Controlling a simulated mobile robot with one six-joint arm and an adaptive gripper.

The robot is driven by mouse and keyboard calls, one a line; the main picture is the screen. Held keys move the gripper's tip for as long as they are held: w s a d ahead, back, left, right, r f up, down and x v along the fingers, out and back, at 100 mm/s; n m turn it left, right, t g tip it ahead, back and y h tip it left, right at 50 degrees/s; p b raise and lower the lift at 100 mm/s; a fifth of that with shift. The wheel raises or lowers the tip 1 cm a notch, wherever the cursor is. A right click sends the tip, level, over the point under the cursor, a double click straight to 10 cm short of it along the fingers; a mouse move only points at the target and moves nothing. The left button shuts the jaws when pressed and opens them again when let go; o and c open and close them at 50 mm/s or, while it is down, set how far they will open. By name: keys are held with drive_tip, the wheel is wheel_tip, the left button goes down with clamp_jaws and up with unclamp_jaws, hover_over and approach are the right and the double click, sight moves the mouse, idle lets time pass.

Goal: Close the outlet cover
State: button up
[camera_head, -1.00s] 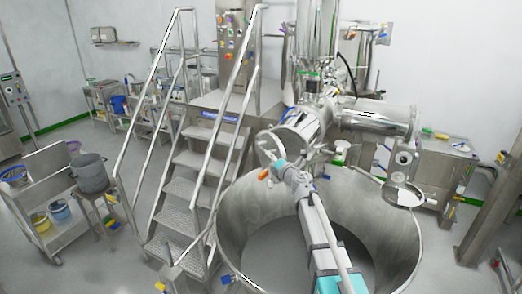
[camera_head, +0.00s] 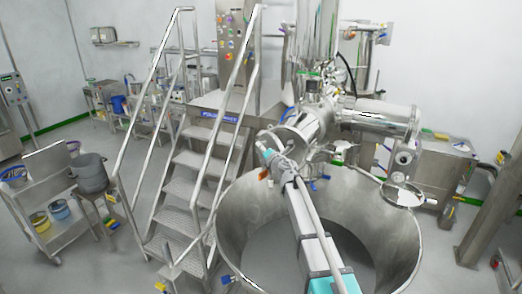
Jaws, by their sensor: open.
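The outlet is the large round steel end (camera_head: 292,137) of the horizontal machine body, above a wide steel vessel. A thin round steel cover (camera_head: 267,138) shows at its left side, partly hidden by my wrist; I cannot tell the exact gap between them. My arm reaches up from the bottom over the vessel, and my gripper (camera_head: 264,149) is at the cover, by its near face. The gripper is open, with its fingers small and hard to make out. I cannot tell whether it touches the cover. An orange part (camera_head: 263,173) sits just below it.
The wide open vessel (camera_head: 232,217) lies under my arm. A steel staircase with railings (camera_head: 195,160) stands close on the left. A round steel disc (camera_head: 403,195) hangs at the vessel's right rim.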

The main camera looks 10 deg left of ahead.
clamp_jaws()
drive_tip(key=shift+a, duration=0.2)
drive_tip(key=shift+d, duration=0.2)
drive_tip(key=shift+a, duration=0.1)
drive_tip(key=shift+d+y, duration=0.25)
drive_tip(key=shift+y, duration=0.05)
